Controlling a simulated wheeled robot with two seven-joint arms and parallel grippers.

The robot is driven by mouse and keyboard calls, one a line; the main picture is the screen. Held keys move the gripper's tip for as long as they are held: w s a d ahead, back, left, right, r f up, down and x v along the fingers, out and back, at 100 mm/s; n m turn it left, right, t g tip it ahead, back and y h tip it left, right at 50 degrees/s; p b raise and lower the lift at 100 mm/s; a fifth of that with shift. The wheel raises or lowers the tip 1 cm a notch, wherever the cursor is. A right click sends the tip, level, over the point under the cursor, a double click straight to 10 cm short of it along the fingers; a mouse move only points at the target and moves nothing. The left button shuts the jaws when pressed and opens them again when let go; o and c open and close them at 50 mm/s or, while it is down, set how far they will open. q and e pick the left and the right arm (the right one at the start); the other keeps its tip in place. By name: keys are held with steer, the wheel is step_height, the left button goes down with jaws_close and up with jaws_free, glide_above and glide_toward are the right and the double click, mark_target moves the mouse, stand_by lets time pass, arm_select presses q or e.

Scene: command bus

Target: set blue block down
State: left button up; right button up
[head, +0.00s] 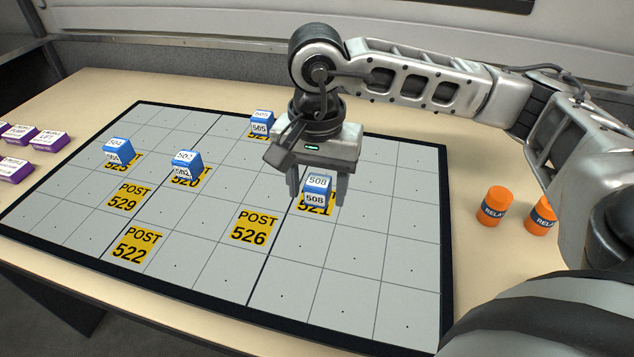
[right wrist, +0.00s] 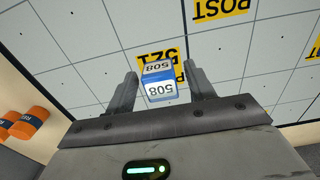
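The blue block 508 (head: 317,190), with white labelled faces, is on a yellow post label (head: 331,207) on the grid board (head: 350,299). The block partly covers the label. My right gripper (head: 318,194) is above it, pointing down, with one finger on each side of the block. In the right wrist view, block 508 (right wrist: 158,82) sits between the fingers (right wrist: 161,70), with a visible gap on both sides, so the gripper is open. My left gripper is not in view.
Other blue blocks stand on the board: one at left (head: 117,151), one mid-left (head: 186,163), and 505 (head: 261,124) behind my gripper. POST 529, 522 and 526 (head: 254,227) labels are bare. Orange cylinders (head: 494,206) stand right of the board; purple blocks (head: 48,140) lie left.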

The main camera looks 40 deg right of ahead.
mark_target(316, 183)
step_height(316, 183, up, 12)
steer(key=p, duration=0.1)
steer(key=shift+r+p, duration=0.2)
steer(key=shift+p, duration=0.2)
stand_by(0.6)
